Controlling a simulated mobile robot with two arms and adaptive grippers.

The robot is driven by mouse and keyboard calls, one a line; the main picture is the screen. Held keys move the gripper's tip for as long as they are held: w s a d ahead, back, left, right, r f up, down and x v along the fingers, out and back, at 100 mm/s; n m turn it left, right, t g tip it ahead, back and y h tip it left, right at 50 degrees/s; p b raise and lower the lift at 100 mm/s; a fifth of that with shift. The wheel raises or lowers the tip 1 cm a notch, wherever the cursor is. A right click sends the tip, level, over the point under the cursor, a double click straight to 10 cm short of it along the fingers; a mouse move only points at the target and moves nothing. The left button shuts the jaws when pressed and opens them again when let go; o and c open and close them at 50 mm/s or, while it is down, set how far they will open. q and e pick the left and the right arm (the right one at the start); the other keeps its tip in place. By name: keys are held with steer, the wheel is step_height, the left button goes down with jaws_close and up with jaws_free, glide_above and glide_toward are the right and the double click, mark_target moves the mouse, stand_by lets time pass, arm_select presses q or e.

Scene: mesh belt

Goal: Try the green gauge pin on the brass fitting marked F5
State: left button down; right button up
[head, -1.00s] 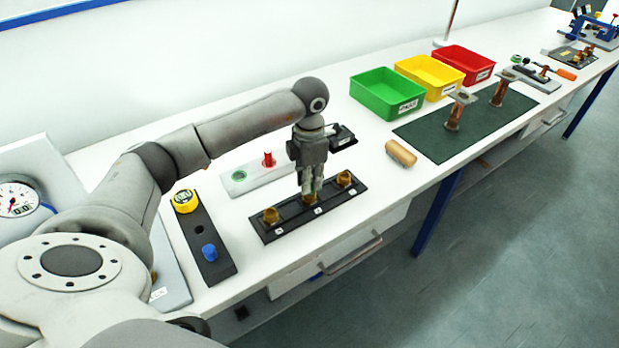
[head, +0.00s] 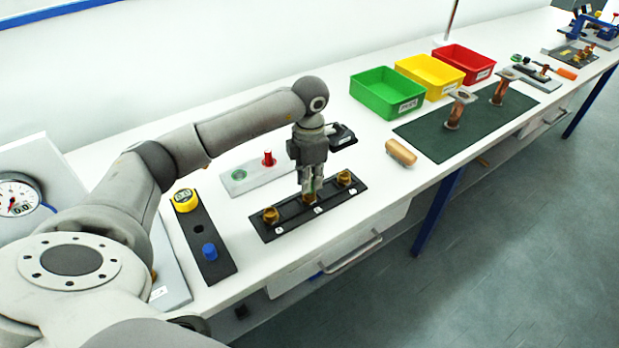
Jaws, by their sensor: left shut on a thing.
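A black strip (head: 328,206) on the bench holds three brass fittings: a left one (head: 271,215), a middle one (head: 309,198) and a right one (head: 344,178). Small white tags sit in front of them, too small to read. My left gripper (head: 312,188) points straight down over the middle fitting, shut on the green gauge pin (head: 317,184), of which only a little green shows between the fingers. The pin's lower end is hidden, so I cannot tell whether it is in the fitting. My right gripper is not in view.
A pale gauge stand (head: 262,176) behind the strip holds a red pin (head: 268,159) and has an empty green-ringed place. A black block (head: 210,235) with yellow and blue parts lies left. Green (head: 384,110), yellow and red bins stand right, behind a dark mat (head: 470,133).

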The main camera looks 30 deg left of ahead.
arm_select(q)
steer(key=shift+r+p, duration=0.5)
steer(key=shift+r, duration=0.5)
steer(key=shift+r+p, duration=1.9)
steer(key=shift+r, duration=1.1)
